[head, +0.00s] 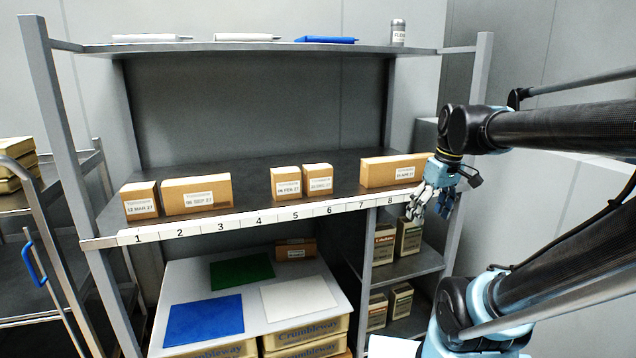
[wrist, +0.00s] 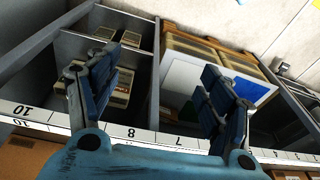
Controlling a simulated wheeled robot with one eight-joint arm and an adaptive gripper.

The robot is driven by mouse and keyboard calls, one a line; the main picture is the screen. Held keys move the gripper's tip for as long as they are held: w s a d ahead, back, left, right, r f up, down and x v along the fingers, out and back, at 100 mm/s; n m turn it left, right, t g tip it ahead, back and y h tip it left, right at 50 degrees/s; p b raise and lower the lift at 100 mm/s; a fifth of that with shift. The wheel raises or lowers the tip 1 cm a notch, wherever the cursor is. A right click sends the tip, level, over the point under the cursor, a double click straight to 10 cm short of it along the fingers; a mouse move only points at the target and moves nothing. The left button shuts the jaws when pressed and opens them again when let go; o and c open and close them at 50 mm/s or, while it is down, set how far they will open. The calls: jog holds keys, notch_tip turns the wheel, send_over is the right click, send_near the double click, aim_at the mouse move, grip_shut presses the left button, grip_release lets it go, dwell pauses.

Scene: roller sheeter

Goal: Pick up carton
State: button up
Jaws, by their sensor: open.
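Several brown cartons with white date labels stand on the middle shelf in the head view: a small one (head: 140,201) and a long one (head: 196,194) at the left, two small ones (head: 286,183) and (head: 318,178) in the middle, and a long one (head: 393,171) at the right. My gripper (head: 437,200) is open and empty at the shelf's right end, beside the right long carton and partly in front of it. In the wrist view my gripper (wrist: 158,75) has its fingers spread across the numbered shelf edge, with a brown carton (wrist: 25,160) at the lower left.
The numbered shelf edge (head: 240,221) runs below the cartons. Under it are a table (head: 325,278) with coloured sheets, a small brown carton (head: 296,250) and cubbies holding boxes (head: 409,237). A right shelf post (head: 468,130) stands near my arm.

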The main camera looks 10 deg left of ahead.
jog(key=w+a+r+n+g+y, duration=0.1)
jog(key=w+a+r+n+g, duration=0.1)
jog(key=w+a+r+n, duration=0.9)
jog(key=n+g+y, duration=0.1)
jog(key=n, duration=0.5)
send_near(317, 165)
jog(key=shift+g, duration=0.3)
jog(key=x, duration=0.9)
jog(key=shift+s+d+x, duration=0.1)
jog(key=shift+d+x, duration=0.05)
jog(key=shift+x, duration=1.25)
jog(key=shift+s+d+x, duration=0.15)
jog(key=shift+x, duration=1.2)
jog(key=shift+c, duration=0.5)
jog(key=c, duration=1.1)
